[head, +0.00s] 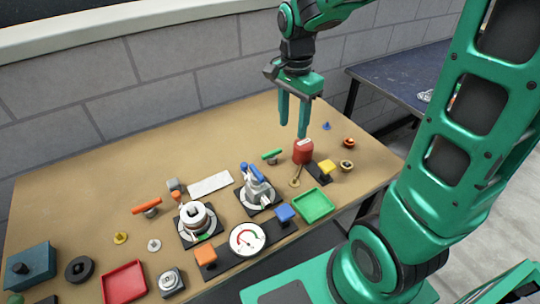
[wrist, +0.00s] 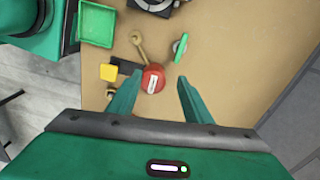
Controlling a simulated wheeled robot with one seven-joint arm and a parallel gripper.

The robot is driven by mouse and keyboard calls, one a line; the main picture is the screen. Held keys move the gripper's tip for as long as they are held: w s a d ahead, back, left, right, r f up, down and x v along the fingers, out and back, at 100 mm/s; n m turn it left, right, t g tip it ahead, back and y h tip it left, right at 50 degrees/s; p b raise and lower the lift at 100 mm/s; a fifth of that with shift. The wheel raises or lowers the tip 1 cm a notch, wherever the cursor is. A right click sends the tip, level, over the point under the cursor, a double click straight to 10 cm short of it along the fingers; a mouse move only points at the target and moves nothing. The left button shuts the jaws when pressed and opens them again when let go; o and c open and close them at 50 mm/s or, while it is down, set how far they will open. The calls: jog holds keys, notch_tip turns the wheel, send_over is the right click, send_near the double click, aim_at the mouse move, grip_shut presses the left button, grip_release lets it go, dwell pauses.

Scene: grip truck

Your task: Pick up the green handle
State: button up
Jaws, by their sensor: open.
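The green handle (head: 271,154) is a short green bar on a small grey base. It stands on the tan table, just left of the red canister (head: 303,151). In the wrist view the green handle (wrist: 180,47) lies beyond my fingertips, near the top centre. My gripper (head: 293,130) is open and empty, pointing down above the back right part of the table. In the wrist view my gripper (wrist: 155,82) has its two green fingers apart, with the red canister (wrist: 153,80) showing between their tips. The handle is not between the fingers.
A wrench (head: 297,175), a yellow block (head: 327,166) and a green tray (head: 313,205) are near the red canister. A grey device with a blue lever (head: 254,185) stands left of them. A white plate (head: 210,185) lies further left. The table's back strip is mostly clear.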

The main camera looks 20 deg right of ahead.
aim_at(272, 151)
jog(key=shift+m, duration=0.8)
jog(key=w+a+f, duration=0.1)
jog(key=f, duration=0.3)
jog(key=w+a+f, duration=0.1)
jog(key=a+f, duration=0.1)
jog(key=f, duration=0.2)
jog(key=w+a+f, duration=0.1)
jog(key=f, duration=0.3)
jog(key=shift+a+f, duration=0.1)
jog(key=shift+a, duration=0.1)
jog(key=shift+c, duration=0.3)
grip_shut()
